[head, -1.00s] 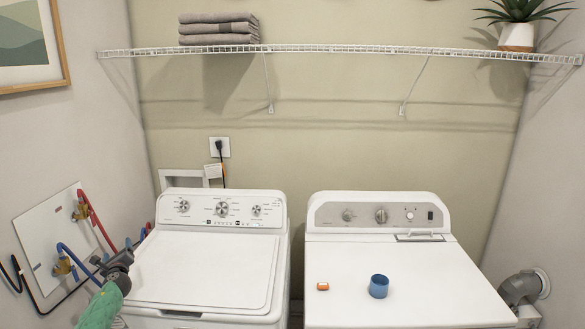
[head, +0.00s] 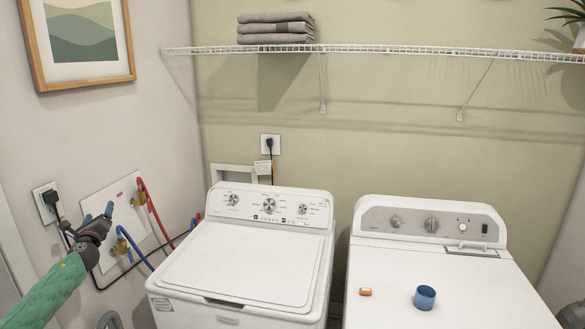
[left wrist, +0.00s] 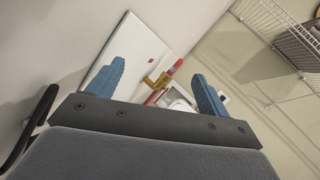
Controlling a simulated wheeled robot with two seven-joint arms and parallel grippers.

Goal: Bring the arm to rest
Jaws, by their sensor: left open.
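My left gripper (head: 97,226) is raised at the left of the head view, in front of the left wall and its water valve panel. In the left wrist view its two blue fingers (left wrist: 157,88) stand wide apart with nothing between them. The panel (left wrist: 137,52) and a red hose (left wrist: 160,90) show beyond the fingers. My left arm, in a green sleeve (head: 48,292), comes in from the lower left. My right gripper is in neither view.
The washer (head: 247,255) has its lid shut. The dryer (head: 460,290) at the right bears a blue cup (head: 425,297) and a small orange item (head: 365,292). A wire shelf (head: 400,51) above holds folded grey towels (head: 276,28). A wall outlet (head: 50,202) is near the left gripper.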

